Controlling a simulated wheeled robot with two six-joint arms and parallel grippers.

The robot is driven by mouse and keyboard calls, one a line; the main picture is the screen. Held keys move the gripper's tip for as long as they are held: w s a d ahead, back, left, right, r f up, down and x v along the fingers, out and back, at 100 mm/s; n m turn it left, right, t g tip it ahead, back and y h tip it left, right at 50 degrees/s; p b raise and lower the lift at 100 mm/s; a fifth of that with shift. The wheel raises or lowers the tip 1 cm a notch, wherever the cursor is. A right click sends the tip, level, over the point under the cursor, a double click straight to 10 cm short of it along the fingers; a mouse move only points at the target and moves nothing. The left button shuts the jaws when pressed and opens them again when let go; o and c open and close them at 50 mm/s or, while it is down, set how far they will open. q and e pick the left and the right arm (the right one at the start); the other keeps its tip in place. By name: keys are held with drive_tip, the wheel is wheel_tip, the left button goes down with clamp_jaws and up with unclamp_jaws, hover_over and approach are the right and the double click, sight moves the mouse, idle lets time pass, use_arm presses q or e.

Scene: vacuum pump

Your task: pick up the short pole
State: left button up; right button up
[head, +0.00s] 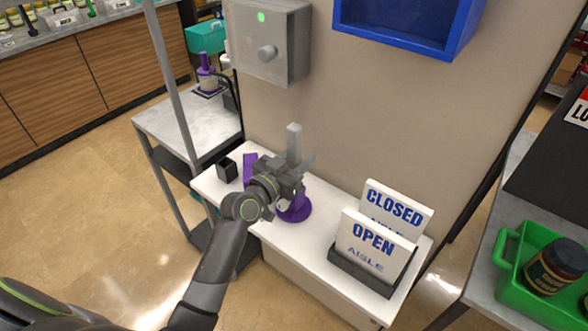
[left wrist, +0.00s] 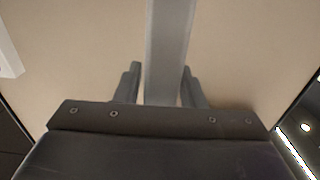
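The short pole (head: 294,143) is grey, square-sided and upright, near the wall above the white table. Its lower part is hidden behind my left gripper, so I cannot tell what it rests in. My left gripper (head: 296,167) is at the pole, above a round purple base (head: 297,210). In the left wrist view the pole (left wrist: 168,55) runs up between the two fingers (left wrist: 160,85). The fingers lie very close on both sides, but I cannot tell whether they grip it. My right gripper does not show.
The white table (head: 320,236) also carries a small black box (head: 227,169), a purple part (head: 249,168) and a black holder (head: 362,271) with OPEN and CLOSED signs. A grey wall box (head: 271,42) and a blue bin (head: 408,22) are above. A green crate (head: 512,290) stands at right.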

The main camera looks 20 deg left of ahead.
use_arm(q)
clamp_jaws()
drive_tip(key=shift+r, duration=0.1)
